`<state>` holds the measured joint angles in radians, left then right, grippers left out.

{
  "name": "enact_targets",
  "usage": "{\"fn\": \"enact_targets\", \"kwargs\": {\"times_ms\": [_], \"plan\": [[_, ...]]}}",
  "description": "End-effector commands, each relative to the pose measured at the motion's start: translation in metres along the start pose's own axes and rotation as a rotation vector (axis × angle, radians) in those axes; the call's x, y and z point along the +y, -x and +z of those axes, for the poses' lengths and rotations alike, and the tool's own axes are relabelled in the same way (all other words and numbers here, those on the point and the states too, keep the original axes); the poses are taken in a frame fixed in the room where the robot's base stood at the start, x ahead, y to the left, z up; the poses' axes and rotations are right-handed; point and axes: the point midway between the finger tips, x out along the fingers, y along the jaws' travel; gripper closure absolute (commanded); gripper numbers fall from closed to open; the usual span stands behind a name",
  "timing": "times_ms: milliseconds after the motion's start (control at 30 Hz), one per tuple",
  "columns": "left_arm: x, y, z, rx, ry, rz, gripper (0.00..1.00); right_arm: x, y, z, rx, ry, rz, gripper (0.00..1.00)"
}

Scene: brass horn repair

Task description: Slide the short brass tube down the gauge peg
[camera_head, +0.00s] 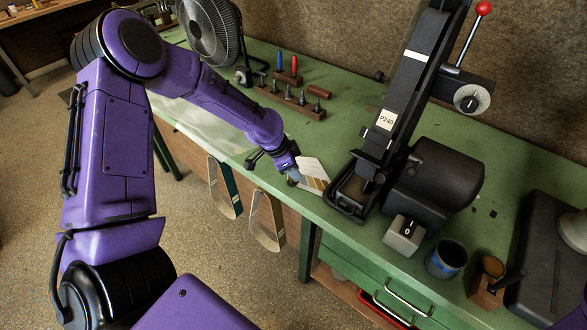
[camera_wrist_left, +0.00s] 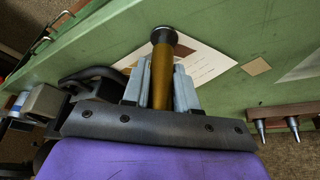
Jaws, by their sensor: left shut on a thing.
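My left gripper (camera_head: 290,176) hangs over the front edge of the green bench, beside a pale card. In the left wrist view the left gripper (camera_wrist_left: 160,85) has its two grey fingers shut on the short brass tube (camera_wrist_left: 162,72). The tube points away from the wrist and has a dark round end. In the head view I cannot make the tube out clearly. A brown rack (camera_head: 292,101) with several dark upright pegs stands farther back on the bench, apart from the gripper. Part of this rack (camera_wrist_left: 281,110) shows at the right of the left wrist view. My right gripper is not in view.
A black belt sander marked P240 (camera_head: 386,120) stands right of the gripper. A fan (camera_head: 208,32) is at the back left. Blue and red tools (camera_head: 294,64) stand behind the rack. Belts (camera_head: 266,222) hang at the bench front. Bench (camera_head: 345,120) between rack and sander is clear.

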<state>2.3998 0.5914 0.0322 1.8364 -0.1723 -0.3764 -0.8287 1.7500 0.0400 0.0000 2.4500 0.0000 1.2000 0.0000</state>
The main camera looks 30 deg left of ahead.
Motion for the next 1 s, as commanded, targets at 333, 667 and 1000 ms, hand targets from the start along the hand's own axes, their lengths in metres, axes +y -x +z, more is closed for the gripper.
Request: {"fn": "enact_targets", "kwargs": {"times_ms": [333, 667, 1000], "plan": [[0.000, -0.009, 0.004, 0.000, 0.000, 0.000, 1.00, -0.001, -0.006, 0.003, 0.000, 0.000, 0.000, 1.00], [0.000, -0.016, 0.007, 0.000, 0.000, 0.000, 1.00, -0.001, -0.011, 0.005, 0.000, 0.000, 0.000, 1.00], [0.000, -0.016, 0.007, 0.000, 0.000, 0.000, 0.43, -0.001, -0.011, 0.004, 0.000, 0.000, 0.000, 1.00]]}}
